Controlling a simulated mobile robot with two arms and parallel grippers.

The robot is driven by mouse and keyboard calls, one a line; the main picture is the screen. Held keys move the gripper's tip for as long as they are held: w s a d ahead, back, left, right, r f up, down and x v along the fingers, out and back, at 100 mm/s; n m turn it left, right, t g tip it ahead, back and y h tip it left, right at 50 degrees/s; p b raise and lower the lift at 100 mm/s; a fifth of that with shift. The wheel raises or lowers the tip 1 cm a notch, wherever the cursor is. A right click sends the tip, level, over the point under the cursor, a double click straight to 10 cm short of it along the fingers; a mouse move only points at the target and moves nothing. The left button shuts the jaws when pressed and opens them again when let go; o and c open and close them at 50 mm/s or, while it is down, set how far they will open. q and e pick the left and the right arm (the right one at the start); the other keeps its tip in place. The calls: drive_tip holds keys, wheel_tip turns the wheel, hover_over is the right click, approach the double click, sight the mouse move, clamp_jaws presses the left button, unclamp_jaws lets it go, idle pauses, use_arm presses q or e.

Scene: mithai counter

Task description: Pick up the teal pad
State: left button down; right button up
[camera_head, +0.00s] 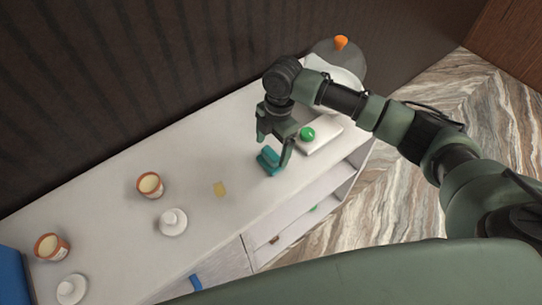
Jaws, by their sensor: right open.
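The teal pad (268,161) lies on the white counter, near its front edge and right of the picture's middle. My right gripper (273,149) is open over the pad, with its fingers pointing down and one finger close beside the pad's right side. I cannot tell whether the fingers touch it. The gripper partly hides the pad. My left gripper is not in view.
A white block with a green ball (307,134) sits right of the gripper. A domed dish with an orange knob (341,42) stands at the far end. Two orange-and-white tubs (150,185), two white lids (173,222) and a yellow patch (219,189) are left. A dark wall runs behind.

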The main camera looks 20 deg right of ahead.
sight(271, 152)
drive_tip(key=shift+a+f, duration=0.2)
drive_tip(key=shift+f, duration=1.2)
drive_tip(key=c, duration=1.4)
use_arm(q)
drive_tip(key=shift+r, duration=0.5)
use_arm(e)
drive_tip(key=shift+c, duration=0.2)
drive_tip(key=shift+r, duration=0.1)
